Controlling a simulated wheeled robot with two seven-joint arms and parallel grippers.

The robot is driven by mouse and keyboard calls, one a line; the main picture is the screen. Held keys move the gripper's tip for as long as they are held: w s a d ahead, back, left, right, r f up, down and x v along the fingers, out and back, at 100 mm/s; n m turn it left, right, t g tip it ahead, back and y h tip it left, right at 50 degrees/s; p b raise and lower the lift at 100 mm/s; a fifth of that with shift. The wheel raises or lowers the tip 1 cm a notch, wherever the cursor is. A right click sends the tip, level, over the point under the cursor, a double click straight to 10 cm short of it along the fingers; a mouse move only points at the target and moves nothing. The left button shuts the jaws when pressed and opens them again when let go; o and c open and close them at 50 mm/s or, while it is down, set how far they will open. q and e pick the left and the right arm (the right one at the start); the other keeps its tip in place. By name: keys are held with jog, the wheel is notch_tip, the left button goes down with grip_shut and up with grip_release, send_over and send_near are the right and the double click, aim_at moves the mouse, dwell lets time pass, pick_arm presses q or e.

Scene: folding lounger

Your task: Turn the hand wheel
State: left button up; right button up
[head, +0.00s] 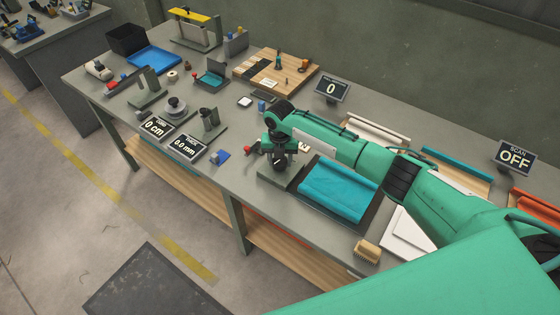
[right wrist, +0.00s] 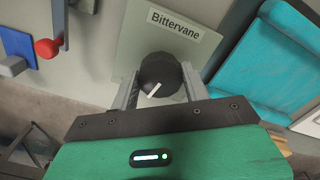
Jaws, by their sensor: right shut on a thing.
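The black round hand wheel (right wrist: 160,75) has a white pointer mark. It sits on a grey-green plate (right wrist: 140,45) with a label reading "Bittervane". My right gripper (right wrist: 160,82) has one finger on each side of the wheel and is shut on it. In the head view my right arm reaches in from the right, and the right gripper (head: 279,160) points down at the bench. The gripper and wrist largely hide the wheel there. The pointer in the wrist view slants to lower left. My left gripper is not in view.
A red ball lever (right wrist: 47,48) stands close left of the wheel. A teal tray-like piece (head: 338,190) lies right of the gripper. A display reading "0" (head: 331,88) stands behind my arm, another reading "OFF" (head: 515,156) at right. Several devices crowd the bench's left.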

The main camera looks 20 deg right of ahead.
aim_at(280, 160)
jog(key=shift+n, duration=0.5)
dwell(0.3)
jog(key=o, duration=1)
notch_tip(280, 160, up, 14)
jog(key=b, duration=0.4)
